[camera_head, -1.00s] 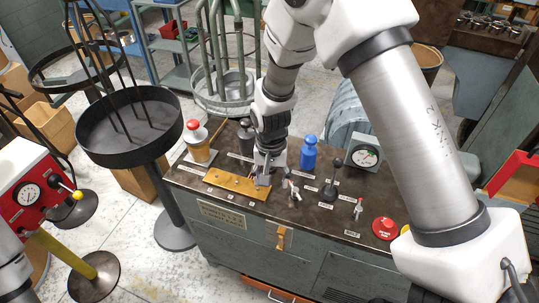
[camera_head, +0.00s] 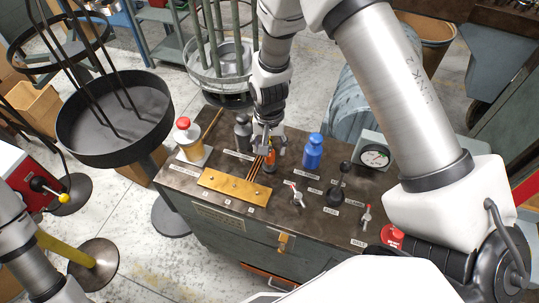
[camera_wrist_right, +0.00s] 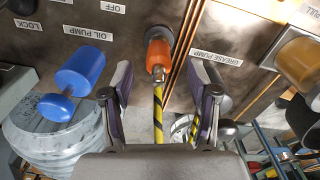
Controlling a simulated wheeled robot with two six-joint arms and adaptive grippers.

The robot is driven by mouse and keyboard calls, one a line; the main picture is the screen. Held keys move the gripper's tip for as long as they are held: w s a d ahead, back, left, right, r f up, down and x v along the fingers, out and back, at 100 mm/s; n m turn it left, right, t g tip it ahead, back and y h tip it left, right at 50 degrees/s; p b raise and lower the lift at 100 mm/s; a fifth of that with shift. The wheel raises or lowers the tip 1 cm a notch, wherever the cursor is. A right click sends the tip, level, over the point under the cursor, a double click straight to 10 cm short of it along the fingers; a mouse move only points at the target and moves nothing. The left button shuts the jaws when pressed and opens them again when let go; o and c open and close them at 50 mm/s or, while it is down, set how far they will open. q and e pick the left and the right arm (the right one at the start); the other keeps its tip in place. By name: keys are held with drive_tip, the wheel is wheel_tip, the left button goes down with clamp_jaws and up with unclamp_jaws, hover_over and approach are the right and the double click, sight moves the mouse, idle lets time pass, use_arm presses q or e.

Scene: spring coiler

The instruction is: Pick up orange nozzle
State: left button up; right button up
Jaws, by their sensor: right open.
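The orange nozzle (camera_wrist_right: 157,58) shows in the right wrist view with a metal tip. It lies between and a little beyond the two fingers of my right gripper (camera_wrist_right: 158,80), with a gap on each side. In the head view the nozzle (camera_head: 270,157) is a small orange patch below the right gripper (camera_head: 267,146), mostly hidden by it. My right gripper is open and holds nothing. My left gripper is out of view; only its arm shows at the lower left.
A blue oil pump bottle (camera_head: 313,152) stands close to the right of the gripper. An amber grease pump jar (camera_head: 190,140) is at left. A brass plate (camera_head: 234,188) lies in front. Levers and a gauge (camera_head: 374,155) are at right. A striped yellow-black strip (camera_wrist_right: 158,110) passes below the nozzle.

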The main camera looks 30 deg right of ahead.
sight(270, 159)
drive_tip(key=f, duration=0.4)
drive_tip(key=shift+w+d+p, duration=0.2)
drive_tip(key=shift+p, duration=0.1)
drive_tip(key=shift+s, duration=0.1)
drive_tip(key=shift+s+a+r, duration=0.1)
drive_tip(key=c, duration=0.6)
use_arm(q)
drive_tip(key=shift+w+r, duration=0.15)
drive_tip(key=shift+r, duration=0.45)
use_arm(e)
clamp_jaws()
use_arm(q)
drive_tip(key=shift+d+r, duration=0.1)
use_arm(e)
drive_tip(key=shift+r, duration=0.1)
